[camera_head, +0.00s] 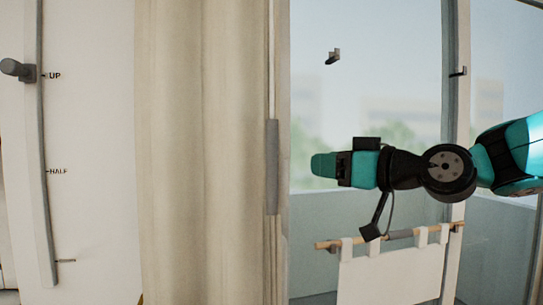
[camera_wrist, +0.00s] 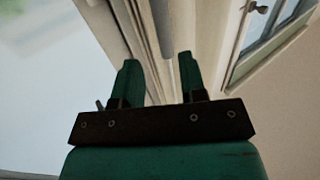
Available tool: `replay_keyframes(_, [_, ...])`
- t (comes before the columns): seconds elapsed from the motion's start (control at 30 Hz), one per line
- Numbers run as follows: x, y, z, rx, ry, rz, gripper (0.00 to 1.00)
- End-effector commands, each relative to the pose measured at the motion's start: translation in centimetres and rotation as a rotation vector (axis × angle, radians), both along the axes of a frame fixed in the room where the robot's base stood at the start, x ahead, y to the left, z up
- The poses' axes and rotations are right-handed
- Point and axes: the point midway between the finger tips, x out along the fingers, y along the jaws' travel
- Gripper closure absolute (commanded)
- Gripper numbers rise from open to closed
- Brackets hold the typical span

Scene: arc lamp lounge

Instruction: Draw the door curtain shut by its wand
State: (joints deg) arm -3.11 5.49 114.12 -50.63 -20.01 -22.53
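The beige door curtain (camera_head: 205,150) hangs in folds, bunched left of the glass door. Its wand (camera_head: 272,60) hangs upright along the curtain's right edge, with a thicker grey grip (camera_head: 272,168) low on it. My gripper (camera_head: 318,165) points left, just right of the grip in the head view, with a gap of glass showing between them. In the wrist view my gripper (camera_wrist: 158,68) has its two green fingers apart with nothing held. A long grey strip, perhaps the wand (camera_wrist: 148,35), runs beyond the gap between the fingers.
A rail with a white cloth (camera_head: 390,275) hangs below my arm. A small hook (camera_head: 333,57) and a door handle (camera_head: 458,72) are on the door side. A slider panel (camera_head: 45,150) marked UP and HALF is at far left. Glass lies behind my arm.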

Motion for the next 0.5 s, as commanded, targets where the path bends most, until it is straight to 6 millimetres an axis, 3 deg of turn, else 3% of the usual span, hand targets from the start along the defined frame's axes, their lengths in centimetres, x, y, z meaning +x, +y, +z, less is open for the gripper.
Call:
replay_keyframes(0.2, [3.2,4.3,0.4,-0.001,0.005,0.007,0.61])
replay_keyframes(0.5, [7.2,8.8,0.3,-0.002,0.004,0.004,0.61])
